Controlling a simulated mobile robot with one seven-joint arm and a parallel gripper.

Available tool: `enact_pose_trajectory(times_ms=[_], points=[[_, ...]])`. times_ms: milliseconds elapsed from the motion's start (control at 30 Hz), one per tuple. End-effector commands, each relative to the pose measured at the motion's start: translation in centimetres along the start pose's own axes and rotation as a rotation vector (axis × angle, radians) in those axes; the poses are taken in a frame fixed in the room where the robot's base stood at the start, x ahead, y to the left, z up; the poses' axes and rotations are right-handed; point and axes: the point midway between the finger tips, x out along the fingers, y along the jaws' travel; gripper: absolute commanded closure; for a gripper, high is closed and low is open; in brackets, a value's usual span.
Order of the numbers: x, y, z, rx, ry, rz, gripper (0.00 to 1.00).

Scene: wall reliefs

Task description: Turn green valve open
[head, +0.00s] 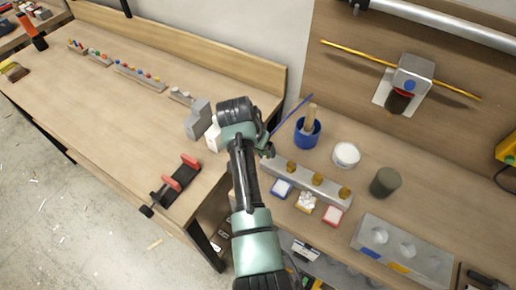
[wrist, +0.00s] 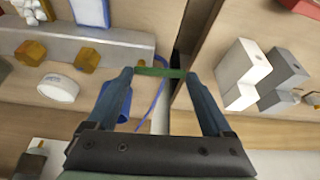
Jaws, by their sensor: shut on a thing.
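The green valve handle (wrist: 160,72) lies crosswise between the fingertips of my gripper (wrist: 159,74) in the wrist view, at the end of a grey manifold bar (wrist: 110,48). My gripper is shut on this handle, with a fingertip at each end of it. In the head view my gripper (head: 266,148) is at the left end of the manifold bar (head: 318,190), and I cannot make out the green handle there. Brass valve fittings (head: 318,180) stand along the bar. The valve body under the handle is mostly hidden.
A blue cup (head: 307,137) with tools stands just behind my gripper. A white round tub (head: 346,155) and a dark green cylinder (head: 385,182) stand to its right. White and grey stepped blocks (head: 199,120) are close on the left. A gap separates the two benches.

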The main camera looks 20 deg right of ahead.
Motion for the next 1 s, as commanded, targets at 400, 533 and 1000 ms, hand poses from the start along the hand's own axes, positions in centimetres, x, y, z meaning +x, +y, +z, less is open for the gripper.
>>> enact_pose_trajectory(times_ms=[400,533,1000], points=[[0.02,-0.17,-0.32,0.089,0.001,0.034,0.71],[0.01,-0.16,-0.33,0.092,0.001,0.034,0.71],[0.04,-0.12,-0.30,0.090,0.001,0.035,0.00]])
